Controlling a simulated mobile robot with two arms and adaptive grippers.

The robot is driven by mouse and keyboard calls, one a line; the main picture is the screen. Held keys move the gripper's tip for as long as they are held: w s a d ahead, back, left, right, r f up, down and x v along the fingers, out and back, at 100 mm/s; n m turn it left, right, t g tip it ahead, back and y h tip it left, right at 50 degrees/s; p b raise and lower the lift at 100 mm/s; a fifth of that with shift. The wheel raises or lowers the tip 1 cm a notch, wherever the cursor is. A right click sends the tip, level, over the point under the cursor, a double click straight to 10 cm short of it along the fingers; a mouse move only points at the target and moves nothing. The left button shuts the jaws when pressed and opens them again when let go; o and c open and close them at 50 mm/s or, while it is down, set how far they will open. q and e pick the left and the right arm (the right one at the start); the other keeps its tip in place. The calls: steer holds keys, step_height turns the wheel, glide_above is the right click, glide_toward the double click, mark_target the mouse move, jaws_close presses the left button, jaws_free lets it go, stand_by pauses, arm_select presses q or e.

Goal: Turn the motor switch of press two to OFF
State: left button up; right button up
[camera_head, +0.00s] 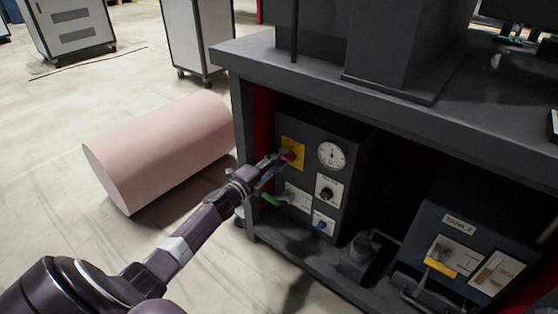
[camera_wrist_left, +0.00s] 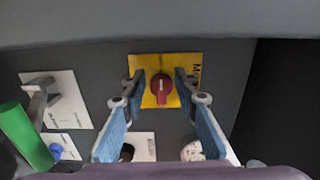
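The motor switch is a red rotary knob (camera_wrist_left: 162,88) on a yellow plate (camera_wrist_left: 162,62) in the left wrist view; a plate label starting with "M" is partly hidden. In the head view the yellow plate (camera_head: 293,147) is at the upper left of a dark control box (camera_head: 310,126) under the bench. My left gripper (camera_head: 282,160) reaches the knob from the left. In the left wrist view its fingers (camera_wrist_left: 160,90) stand either side of the knob, with gaps on both sides. It is open and empty. My right gripper is not in view.
The box also carries a round gauge (camera_head: 331,155), a black knob (camera_head: 326,193), a blue knob (camera_head: 321,225) and a green-handled lever (camera_head: 271,200). A second panel (camera_head: 470,245) stands to the right. The bench top (camera_head: 300,68) overhangs. A pink cylinder (camera_head: 160,150) lies on the floor at left.

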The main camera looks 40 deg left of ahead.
arm_select(q)
steer(key=s+a, duration=0.1)
steer(key=s, duration=1.1)
stand_by(0.5)
